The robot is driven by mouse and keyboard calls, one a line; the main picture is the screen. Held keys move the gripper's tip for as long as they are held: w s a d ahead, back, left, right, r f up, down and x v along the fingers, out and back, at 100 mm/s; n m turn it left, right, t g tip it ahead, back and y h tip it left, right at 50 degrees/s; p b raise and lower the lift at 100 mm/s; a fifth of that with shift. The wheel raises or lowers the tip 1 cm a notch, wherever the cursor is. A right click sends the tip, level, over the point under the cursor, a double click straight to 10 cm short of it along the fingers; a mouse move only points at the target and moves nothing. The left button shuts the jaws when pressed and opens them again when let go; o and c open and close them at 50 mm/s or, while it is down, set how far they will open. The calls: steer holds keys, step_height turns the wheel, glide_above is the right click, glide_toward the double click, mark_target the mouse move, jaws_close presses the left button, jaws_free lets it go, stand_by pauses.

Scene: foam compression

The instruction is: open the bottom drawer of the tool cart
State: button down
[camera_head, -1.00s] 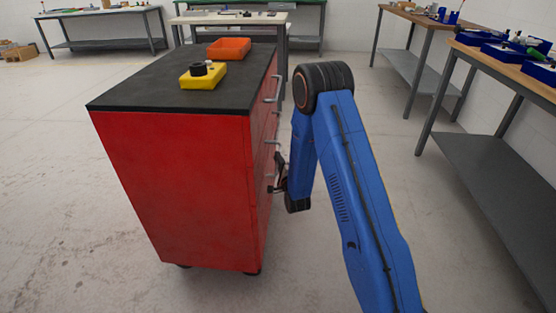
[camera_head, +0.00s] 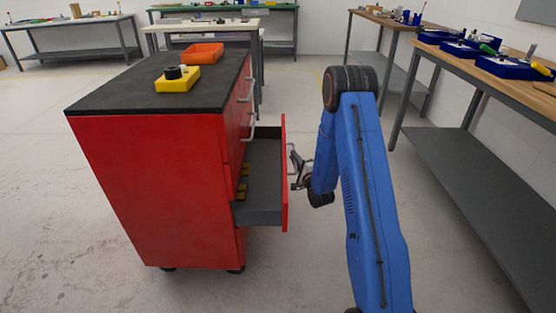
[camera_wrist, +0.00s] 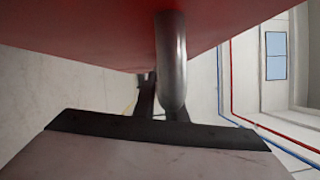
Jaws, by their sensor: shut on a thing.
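The red tool cart (camera_head: 150,190) stands left of my arm with a black top. Its bottom drawer (camera_head: 262,208) is pulled out to the right, showing a grey inside with yellow items in it. The drawers above it look shut. My gripper (camera_head: 297,180) is at the outer face of the open drawer, shut on the drawer's handle (camera_head: 291,160). In the wrist view the metal handle bar (camera_wrist: 172,65) runs from the red drawer front down to my gripper (camera_wrist: 158,108). The exact finger contact is partly hidden.
A yellow block with a black knob (camera_head: 178,79) and an orange tray (camera_head: 202,54) sit on the cart top. A workbench with blue trays (camera_head: 500,68) stands at the right, with other benches behind. Some open floor lies between the drawer and the right bench.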

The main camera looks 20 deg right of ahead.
steer(key=s+d, duration=0.3)
steer(key=d, duration=0.7)
steer(key=shift+s+d, duration=0.3)
steer(key=shift+d, duration=0.1)
steer(key=c, duration=1.8)
jaws_free()
steer(key=s, duration=0.5)
steer(key=s+d+f, duration=0.1)
steer(key=s, duration=1.1)
steer(key=shift+s+d+f, duration=0.15)
steer(key=shift+f, duration=0.05)
